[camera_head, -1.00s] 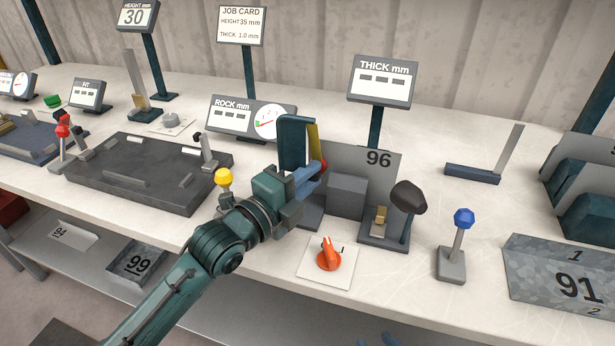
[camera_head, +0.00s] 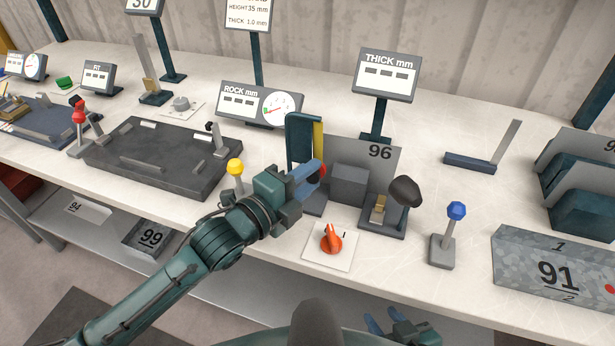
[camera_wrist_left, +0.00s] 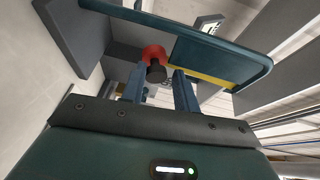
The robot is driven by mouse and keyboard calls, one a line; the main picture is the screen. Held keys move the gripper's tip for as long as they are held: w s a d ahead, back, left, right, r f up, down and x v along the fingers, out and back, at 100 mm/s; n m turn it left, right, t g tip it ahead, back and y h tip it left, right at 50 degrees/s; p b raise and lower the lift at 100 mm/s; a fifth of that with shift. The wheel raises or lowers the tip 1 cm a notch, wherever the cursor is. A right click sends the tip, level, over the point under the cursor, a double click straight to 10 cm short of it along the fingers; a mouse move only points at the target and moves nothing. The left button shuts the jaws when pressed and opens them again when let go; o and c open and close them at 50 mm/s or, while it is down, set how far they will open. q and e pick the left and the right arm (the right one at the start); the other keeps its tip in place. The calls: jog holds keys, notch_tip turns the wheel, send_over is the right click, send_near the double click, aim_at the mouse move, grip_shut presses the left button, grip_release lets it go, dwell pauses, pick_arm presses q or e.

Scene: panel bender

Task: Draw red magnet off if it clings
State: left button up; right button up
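My left gripper (camera_head: 318,170) is at the upright teal and yellow device (camera_head: 303,140) left of the 96 panel (camera_head: 380,152). In the left wrist view its two blue fingers (camera_wrist_left: 160,84) are apart. A red ball-shaped part (camera_wrist_left: 153,53) with a dark round end shows between and just beyond the fingertips; I cannot tell whether they touch it. In the head view the gripper mostly hides this red part. A small red disc (camera_head: 609,289) shows on the face of the speckled 91 block (camera_head: 515,262) at the right. My right gripper (camera_head: 384,320) is low at the bottom edge, its blue fingers apart.
An orange-red knob on a white plate (camera_head: 331,240), a dark-knobbed lever (camera_head: 405,192) and a blue-knobbed lever (camera_head: 456,211) stand near the bench front. A yellow knob (camera_head: 235,167) is beside my left arm. The THICK display (camera_head: 387,75) stands behind.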

pick_arm(q)
jog(key=shift+o, duration=1.2)
jog(key=shift+s+a+f, duration=0.1)
jog(key=shift+s+a, duration=0.25)
jog(key=shift+s, duration=0.05)
jog(key=b+v, duration=0.2)
jog(key=v, duration=1)
